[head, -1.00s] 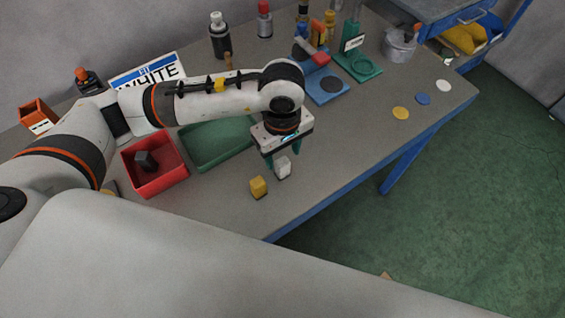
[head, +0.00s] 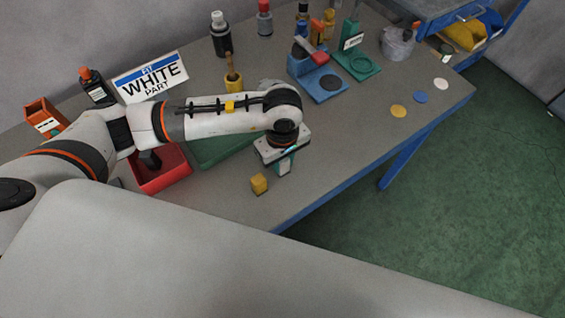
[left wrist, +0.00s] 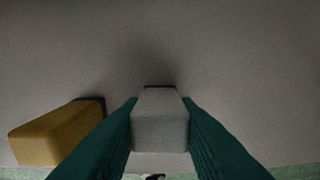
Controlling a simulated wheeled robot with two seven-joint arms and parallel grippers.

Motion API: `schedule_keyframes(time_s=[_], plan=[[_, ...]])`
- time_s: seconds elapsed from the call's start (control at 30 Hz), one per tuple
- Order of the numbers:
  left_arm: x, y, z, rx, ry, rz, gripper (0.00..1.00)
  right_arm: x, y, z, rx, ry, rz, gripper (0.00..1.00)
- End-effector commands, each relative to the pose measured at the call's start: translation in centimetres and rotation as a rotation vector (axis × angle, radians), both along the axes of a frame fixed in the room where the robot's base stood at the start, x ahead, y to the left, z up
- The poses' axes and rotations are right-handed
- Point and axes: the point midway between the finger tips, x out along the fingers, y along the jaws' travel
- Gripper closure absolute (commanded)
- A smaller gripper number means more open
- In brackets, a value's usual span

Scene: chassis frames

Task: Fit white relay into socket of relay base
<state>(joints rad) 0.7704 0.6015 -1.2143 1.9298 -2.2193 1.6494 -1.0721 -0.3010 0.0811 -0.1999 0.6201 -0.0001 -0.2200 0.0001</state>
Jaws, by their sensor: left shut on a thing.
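The white relay (head: 283,169) is a small pale block on the table; it also shows large in the left wrist view (left wrist: 160,122). My left gripper (head: 281,164) is over it, pointing down, with green fingers shut on its two sides. In the left wrist view, the fingers of my left gripper (left wrist: 160,135) touch the block left and right. A similar yellow block (head: 259,184) stands close by on the left, apart from the fingers. I cannot make out the relay base or its socket. My right gripper is not in view.
A red bin (head: 176,179) with a dark block and a green tray (head: 205,154) lie under my left arm. The table right of the gripper is clear.

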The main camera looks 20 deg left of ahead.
Motion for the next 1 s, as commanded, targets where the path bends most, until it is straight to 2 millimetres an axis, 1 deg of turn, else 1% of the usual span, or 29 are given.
schedule_keyframes(time_s=[0.17, 0.27, 0.37, 0.6, 0.7, 0.83, 1.0], plan=[[0.0, 0.0, 0.1, -0.001, -0.001, 0.0, 0.95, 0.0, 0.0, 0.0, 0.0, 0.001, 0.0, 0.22], [0.1, -0.1, 0.7, -0.003, -0.003, 0.0, 0.95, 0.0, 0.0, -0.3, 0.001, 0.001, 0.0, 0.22], [0.1, -0.1, 2.2, -0.004, -0.006, -0.002, 0.95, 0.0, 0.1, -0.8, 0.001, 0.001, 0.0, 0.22], [0.2, 0.0, 7.0, -0.001, -0.007, -0.002, 0.95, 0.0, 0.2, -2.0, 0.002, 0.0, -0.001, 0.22], [0.1, 0.0, 8.6, -0.001, -0.004, -0.001, 0.95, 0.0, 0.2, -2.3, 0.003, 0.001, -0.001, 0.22], [0.0, 0.0, 9.7, 0.001, -0.002, -0.001, 0.95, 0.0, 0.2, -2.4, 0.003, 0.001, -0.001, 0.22], [0.0, 0.0, 10.1, 0.001, 0.0, 0.0, 0.95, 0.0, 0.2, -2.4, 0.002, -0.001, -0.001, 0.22]])
